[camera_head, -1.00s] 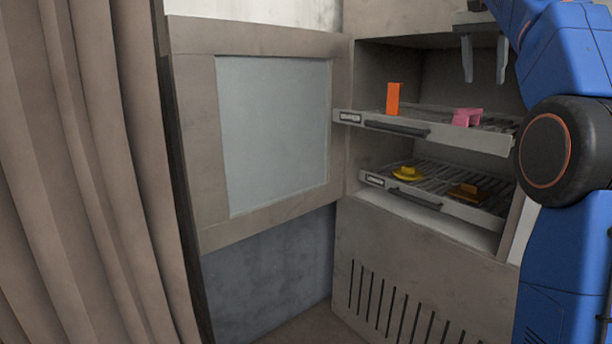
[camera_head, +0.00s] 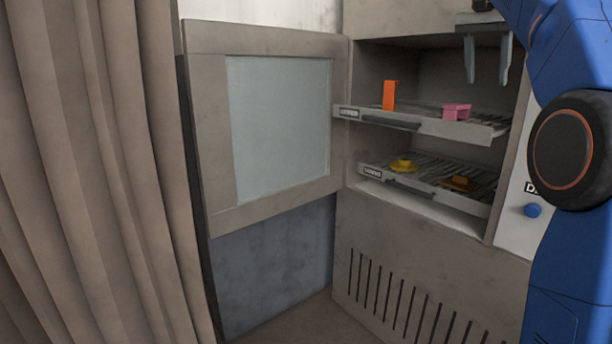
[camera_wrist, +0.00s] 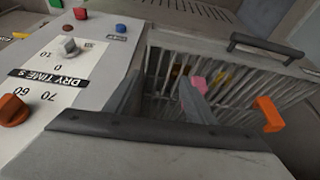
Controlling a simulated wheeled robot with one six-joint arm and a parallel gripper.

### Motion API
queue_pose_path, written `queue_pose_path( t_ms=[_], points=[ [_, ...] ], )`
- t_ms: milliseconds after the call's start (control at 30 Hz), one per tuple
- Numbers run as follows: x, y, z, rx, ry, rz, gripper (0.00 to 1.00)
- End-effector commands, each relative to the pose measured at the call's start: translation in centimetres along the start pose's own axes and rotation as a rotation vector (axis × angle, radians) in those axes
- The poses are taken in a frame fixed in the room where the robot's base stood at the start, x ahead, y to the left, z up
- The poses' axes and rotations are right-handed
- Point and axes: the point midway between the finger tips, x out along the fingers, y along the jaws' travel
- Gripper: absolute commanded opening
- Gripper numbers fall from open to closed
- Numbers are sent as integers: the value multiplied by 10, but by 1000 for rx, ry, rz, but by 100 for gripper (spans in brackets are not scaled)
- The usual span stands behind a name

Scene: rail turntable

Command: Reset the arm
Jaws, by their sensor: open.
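My gripper (camera_head: 487,62) is open and empty. Its two grey fingers point down in front of the upper part of the open cabinet, above the upper rack. In the wrist view its fingers (camera_wrist: 160,100) stand apart over the rack. My blue arm is at the right of the head view and hides part of the cabinet's right side.
The upper rack (camera_head: 437,126) holds an orange block (camera_head: 389,95) and a pink piece (camera_head: 457,112). The lower rack (camera_head: 425,197) holds a yellow piece (camera_head: 403,165) and an orange-brown piece (camera_head: 461,183). The cabinet door (camera_head: 205,130) stands open at left, beside a curtain (camera_head: 90,170). A control panel (camera_wrist: 45,85) has knobs.

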Motion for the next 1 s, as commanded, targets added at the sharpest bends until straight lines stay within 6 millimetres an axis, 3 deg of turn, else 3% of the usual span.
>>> queue_pose_path(
  t_ms=[267, 467, 1000],
  points=[
    [3, 5, 18, -56, 0, -17, 50],
    [9, 11, 43, -122, -1, -38, 50],
    [62, 47, 163, -375, -3, -132, 50]
  ],
)
